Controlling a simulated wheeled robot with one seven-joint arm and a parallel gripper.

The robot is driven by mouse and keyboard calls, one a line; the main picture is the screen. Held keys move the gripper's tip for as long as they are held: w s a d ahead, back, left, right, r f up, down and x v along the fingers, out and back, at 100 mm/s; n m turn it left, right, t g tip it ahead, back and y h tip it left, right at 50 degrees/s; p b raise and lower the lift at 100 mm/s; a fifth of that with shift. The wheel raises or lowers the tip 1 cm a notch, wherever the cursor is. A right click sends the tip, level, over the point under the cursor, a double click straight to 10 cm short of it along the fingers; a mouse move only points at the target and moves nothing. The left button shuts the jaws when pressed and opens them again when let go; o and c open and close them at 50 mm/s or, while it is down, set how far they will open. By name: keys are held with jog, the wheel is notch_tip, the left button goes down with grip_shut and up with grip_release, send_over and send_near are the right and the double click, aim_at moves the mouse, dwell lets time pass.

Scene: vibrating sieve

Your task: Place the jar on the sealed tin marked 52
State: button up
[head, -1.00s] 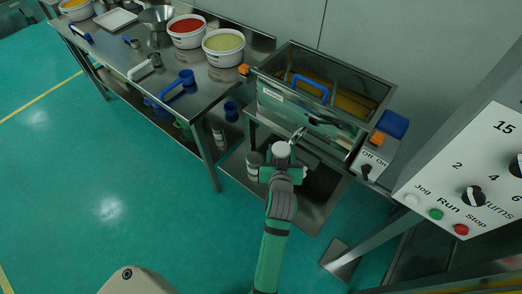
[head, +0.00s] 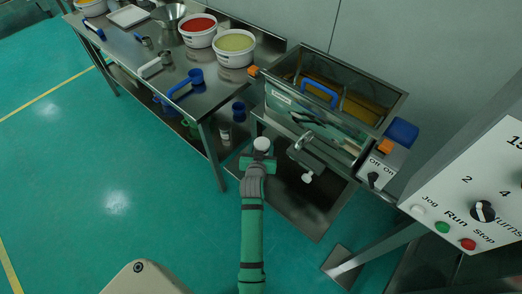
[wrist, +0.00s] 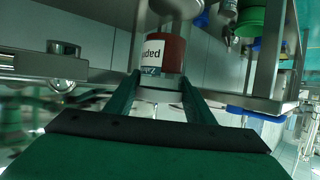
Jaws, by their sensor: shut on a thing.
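My gripper (head: 260,158) is shut on the jar, whose round white top (head: 261,144) shows at the fingertips in the head view. I cannot read the number 52 on any tin.
The steel table (head: 185,88) on the left carries tubs of red and yellow-green contents. A pale container (head: 225,133) and a blue cup (head: 239,107) stand low beside its leg. The sieve box (head: 315,118) is behind my gripper. The control panel (head: 470,200) is at right.

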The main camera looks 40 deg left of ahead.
jog(key=shift+s+a+f, duration=0.1)
jog(key=shift+a+f, duration=0.3)
jog(key=shift+a, duration=0.05)
jog(key=shift+f, duration=1.55)
jog(key=shift+f, duration=0.1)
jog(key=o, duration=1.1)
jog(key=shift+d, duration=0.15)
